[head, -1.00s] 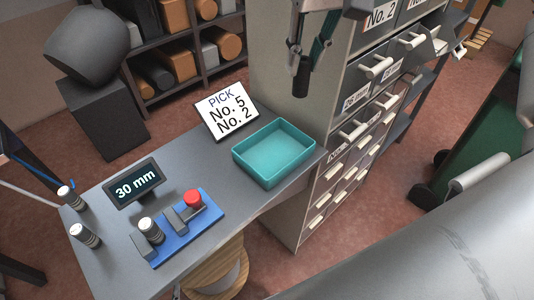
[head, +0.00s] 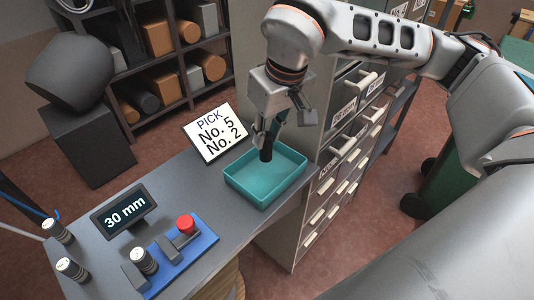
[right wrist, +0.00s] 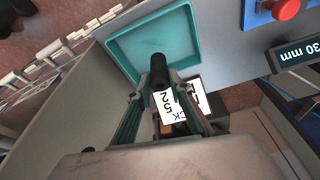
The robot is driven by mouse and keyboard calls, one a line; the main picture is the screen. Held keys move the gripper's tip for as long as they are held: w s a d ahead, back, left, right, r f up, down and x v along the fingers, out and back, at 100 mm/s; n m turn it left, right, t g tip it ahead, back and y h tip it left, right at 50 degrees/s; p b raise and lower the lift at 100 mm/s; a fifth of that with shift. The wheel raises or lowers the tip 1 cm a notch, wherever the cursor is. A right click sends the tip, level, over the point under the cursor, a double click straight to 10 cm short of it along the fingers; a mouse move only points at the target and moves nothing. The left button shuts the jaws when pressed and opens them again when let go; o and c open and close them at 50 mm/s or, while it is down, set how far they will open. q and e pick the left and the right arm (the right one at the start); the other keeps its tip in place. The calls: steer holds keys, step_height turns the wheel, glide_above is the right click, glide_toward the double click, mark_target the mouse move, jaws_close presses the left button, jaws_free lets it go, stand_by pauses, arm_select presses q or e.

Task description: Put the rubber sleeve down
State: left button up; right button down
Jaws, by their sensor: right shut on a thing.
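The rubber sleeve (head: 266,153) is a short black cylinder, held upright in my right gripper (head: 268,136). In the head view its lower end shows over the inside of the teal tray (head: 248,194), toward the back. I cannot tell whether it touches the tray floor. The tray looks empty otherwise. My left gripper is not in view.
A sign (head: 214,133) reading "PICK No. 5 No. 2" stands left of the tray. The drawer cabinet (head: 285,225) is close on the right. A 30 mm display (head: 124,213) and a blue fixture (head: 195,251) with a red button (head: 186,223) stand on the grey bench (head: 180,185).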

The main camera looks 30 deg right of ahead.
mark_target(267, 153)
steer(key=shift+f, duration=2.95)
steer(key=shift+f, duration=0.1)
steer(key=c, duration=1.8)
jaws_free()
steer(key=shift+r, duration=0.3)
steer(key=v, duration=1.1)
steer(key=shift+s+d+r, duration=0.1)
steer(key=shift+s+r, duration=0.1)
steer(key=shift+r, duration=0.1)
